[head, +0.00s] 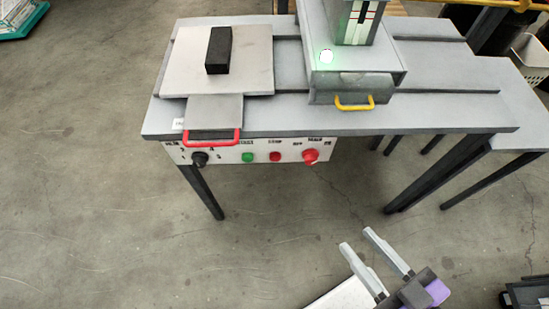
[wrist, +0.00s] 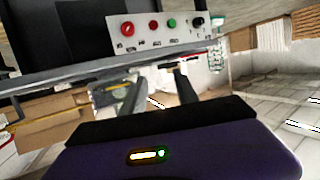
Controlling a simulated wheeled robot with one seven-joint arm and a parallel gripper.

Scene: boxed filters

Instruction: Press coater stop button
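The control panel (head: 225,155) hangs under the front edge of the grey machine table. The small red button (head: 275,156), under a label that seems to read STOP, sits between a green button (head: 247,157) and a larger red knob (head: 311,155). In the wrist view the panel appears upside down, with the small red button (wrist: 153,26) between the larger red knob (wrist: 127,28) and the green button (wrist: 171,24). My gripper (head: 357,240) is open and empty, its fingers apart, in front of and below the panel, touching nothing.
A black rotary knob (head: 200,158) is at the panel's left end. A red handle (head: 211,137) and a yellow handle (head: 354,103) stick out above it. Table legs stand below; the floor in front is clear.

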